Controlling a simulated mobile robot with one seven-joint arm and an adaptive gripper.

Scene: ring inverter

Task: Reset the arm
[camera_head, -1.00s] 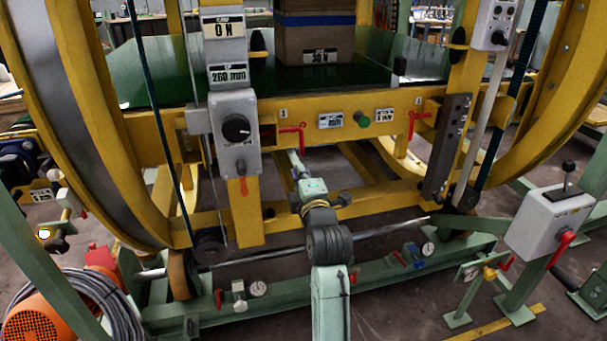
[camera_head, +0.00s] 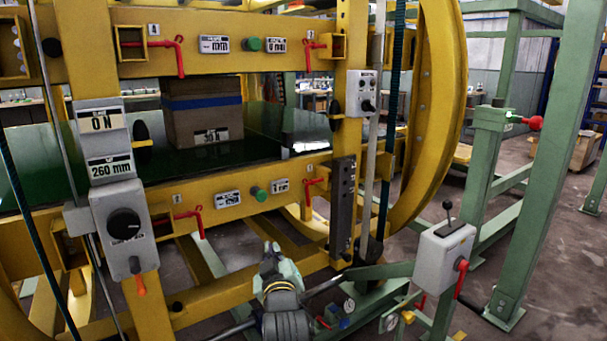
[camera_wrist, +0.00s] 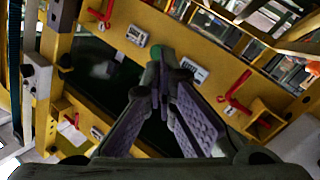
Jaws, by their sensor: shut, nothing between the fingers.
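My gripper (camera_wrist: 162,88) shows in the wrist view, its two dark finger pads converging at the tips with nothing between them. It is shut. The fingertips point at a yellow beam with a green button (camera_wrist: 155,52) just beyond them in the picture; I cannot tell whether they touch it. In the head view my arm reaches forward from the bottom middle, below the lower yellow beam (camera_head: 240,197).
The yellow ring frame (camera_head: 430,110) holds a cardboard box (camera_head: 203,125) on a green deck. Red handles (camera_head: 188,217) stick out from the beams. A grey control box (camera_head: 442,257) with a lever stands at right, near green posts (camera_head: 545,180). Floor at far right is partly clear.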

